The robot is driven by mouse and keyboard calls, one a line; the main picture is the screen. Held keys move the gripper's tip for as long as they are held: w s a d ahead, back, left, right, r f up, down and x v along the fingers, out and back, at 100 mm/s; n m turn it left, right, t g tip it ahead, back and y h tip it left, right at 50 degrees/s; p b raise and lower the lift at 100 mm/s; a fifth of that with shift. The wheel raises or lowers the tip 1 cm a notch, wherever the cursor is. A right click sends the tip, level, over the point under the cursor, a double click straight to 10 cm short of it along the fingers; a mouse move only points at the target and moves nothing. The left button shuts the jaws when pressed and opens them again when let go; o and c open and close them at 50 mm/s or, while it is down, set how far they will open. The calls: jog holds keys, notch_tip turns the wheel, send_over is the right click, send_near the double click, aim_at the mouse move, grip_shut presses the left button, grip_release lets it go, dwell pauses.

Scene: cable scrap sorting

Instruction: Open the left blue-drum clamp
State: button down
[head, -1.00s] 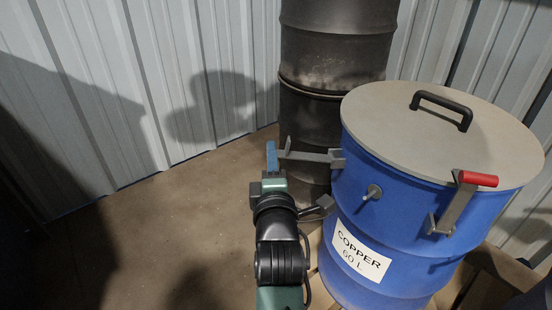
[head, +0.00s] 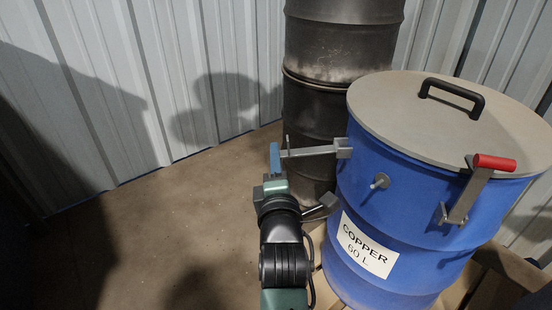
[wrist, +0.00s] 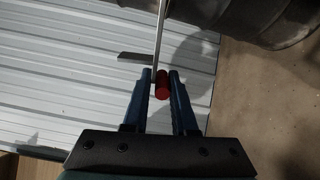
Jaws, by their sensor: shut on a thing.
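The blue drum (head: 415,192) stands at the right in the head view, with a grey lid (head: 420,118) and a "COPPER 60 L" label. Its left clamp lever (head: 315,151) sticks out to the left, away from the drum wall. My gripper (head: 275,158) is at the lever's outer end, left of the drum. In the wrist view the fingers (wrist: 161,78) are shut around the lever's red grip (wrist: 162,88). The right clamp (head: 468,195), with its red handle, stands upright against the drum. The red grip in my gripper is hidden in the head view.
A dark stacked drum (head: 335,100) stands behind the lever, close to it in the picture. Corrugated metal walls (head: 130,90) close off the back. The brown floor (head: 170,225) to the left is clear. A wooden pallet (head: 490,285) shows under the blue drum.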

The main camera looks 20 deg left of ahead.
jog(key=c, duration=0.8)
grip_release()
jog(key=p+v, duration=0.2)
jog(key=v, duration=1.1)
